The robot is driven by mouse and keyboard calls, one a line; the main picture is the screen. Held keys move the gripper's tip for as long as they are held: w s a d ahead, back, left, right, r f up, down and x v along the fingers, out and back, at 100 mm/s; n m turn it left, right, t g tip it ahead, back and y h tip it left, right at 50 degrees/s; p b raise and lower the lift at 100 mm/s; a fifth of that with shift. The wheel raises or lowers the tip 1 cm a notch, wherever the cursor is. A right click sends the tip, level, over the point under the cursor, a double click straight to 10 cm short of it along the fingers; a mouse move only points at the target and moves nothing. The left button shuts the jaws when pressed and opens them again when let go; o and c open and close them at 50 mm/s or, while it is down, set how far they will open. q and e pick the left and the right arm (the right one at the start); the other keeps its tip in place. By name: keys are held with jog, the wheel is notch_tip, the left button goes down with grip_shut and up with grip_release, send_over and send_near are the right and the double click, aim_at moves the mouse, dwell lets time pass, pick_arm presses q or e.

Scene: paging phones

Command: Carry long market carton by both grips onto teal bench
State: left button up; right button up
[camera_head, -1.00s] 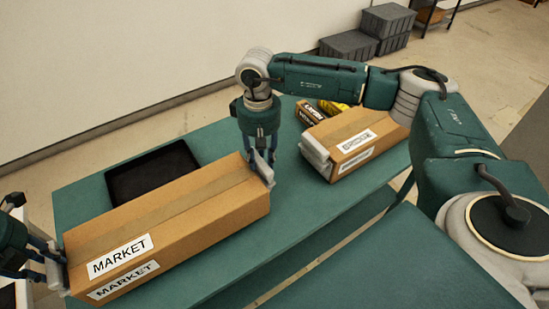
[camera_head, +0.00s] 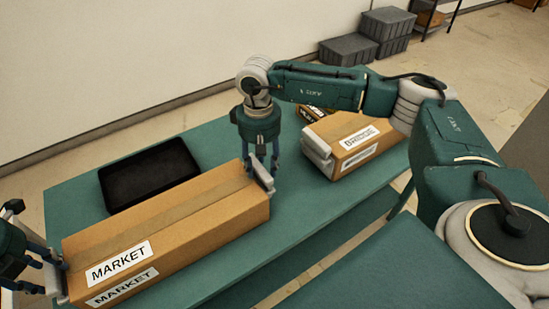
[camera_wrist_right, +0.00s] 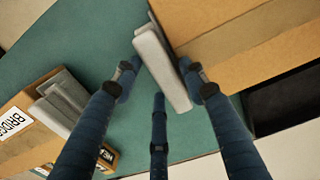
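The long market carton (camera_head: 170,225) is brown, with MARKET labels at its left end, and lies on a teal bench (camera_head: 275,235). It has a pale grip at each end. My right gripper (camera_head: 262,168) is over the right-end grip; in the right wrist view its open fingers (camera_wrist_right: 160,75) straddle this pale grip (camera_wrist_right: 163,70), with a thin gap at the left finger. My left gripper (camera_head: 55,272) has its spread fingers at the left-end grip (camera_head: 62,287), which they partly cover. A second teal surface (camera_head: 400,270) is at the lower right.
A black tray-like item (camera_head: 148,175) lies behind the carton. Grey crates (camera_head: 348,51) stand on the floor by the wall.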

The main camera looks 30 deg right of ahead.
pick_arm(q)
jog(key=shift+r, duration=0.1)
pick_arm(e)
jog(key=shift+r, duration=0.1)
pick_arm(q)
notch_tip(320, 180, up, 12)
jog(key=s, duration=0.1)
jog(key=shift+s, duration=0.25)
pick_arm(e)
notch_tip(320, 180, up, 12)
dwell(0.5)
dwell(0.4)
